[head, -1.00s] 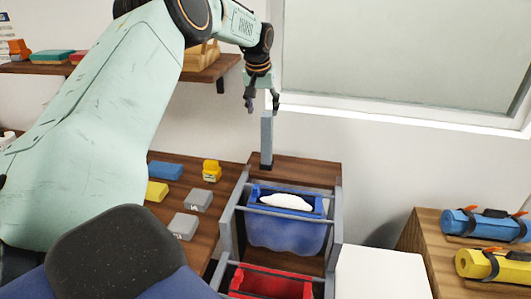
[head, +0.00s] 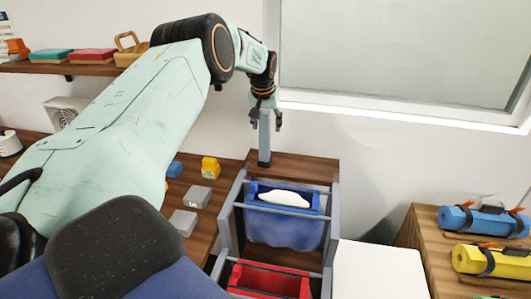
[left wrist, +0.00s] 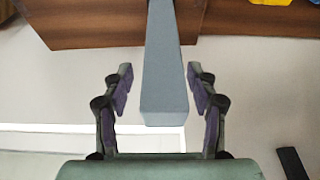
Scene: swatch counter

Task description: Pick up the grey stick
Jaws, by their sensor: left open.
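The grey stick (head: 264,138) stands upright on the wooden surface at the back, behind the blue bin, in the head view. In the left wrist view the grey stick (left wrist: 163,75) runs down between the two fingers, with its end face toward the camera. My left gripper (head: 265,122) is open around the top of the stick, one finger on each side. In the left wrist view the left gripper (left wrist: 160,92) shows gaps between both finger pads and the stick. My right gripper is not in view.
A blue bin (head: 285,232) with a white item and a red bin (head: 268,280) sit in a grey frame in front of the stick. A yellow object (head: 210,168) and grey blocks (head: 197,197) lie left. Blue and yellow rolls (head: 485,222) lie right.

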